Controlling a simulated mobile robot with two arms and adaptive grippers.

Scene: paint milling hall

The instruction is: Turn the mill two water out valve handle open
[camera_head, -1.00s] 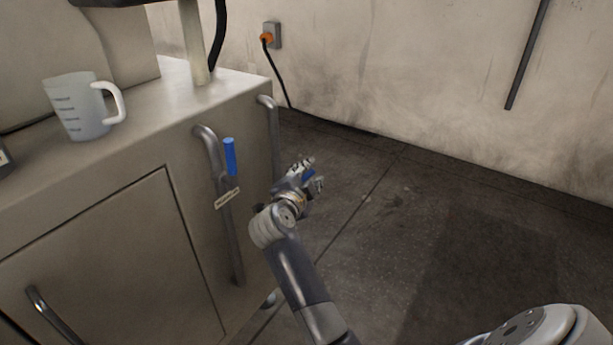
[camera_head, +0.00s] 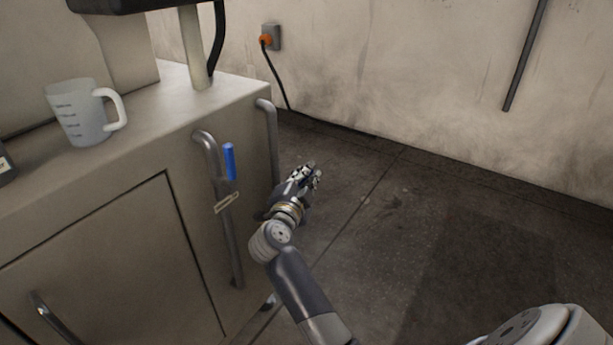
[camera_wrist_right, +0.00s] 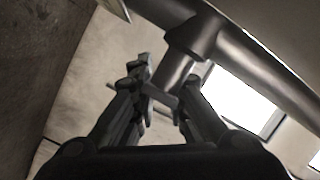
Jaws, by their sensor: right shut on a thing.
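My right gripper (camera_head: 309,174) is beside the back pipe (camera_head: 270,130) at the cabinet's far corner. In the right wrist view my right gripper (camera_wrist_right: 165,85) is shut on a thin grey part, seemingly the valve handle (camera_wrist_right: 163,98) below the pipe's tee fitting (camera_wrist_right: 190,42). The fingers hide most of that handle, and no blue shows between them. A second valve, on the front pipe (camera_head: 208,150), has a blue handle (camera_head: 230,162) pointing upward and a small tag (camera_head: 227,202), too small to read. My left gripper is not in view.
A measuring jug (camera_head: 80,115) stands on the cabinet top (camera_head: 150,125). The cabinet front has a bar handle (camera_head: 50,318). A wall socket with an orange plug (camera_head: 265,40) is behind. The floor (camera_head: 400,240) right of my right arm is clear.

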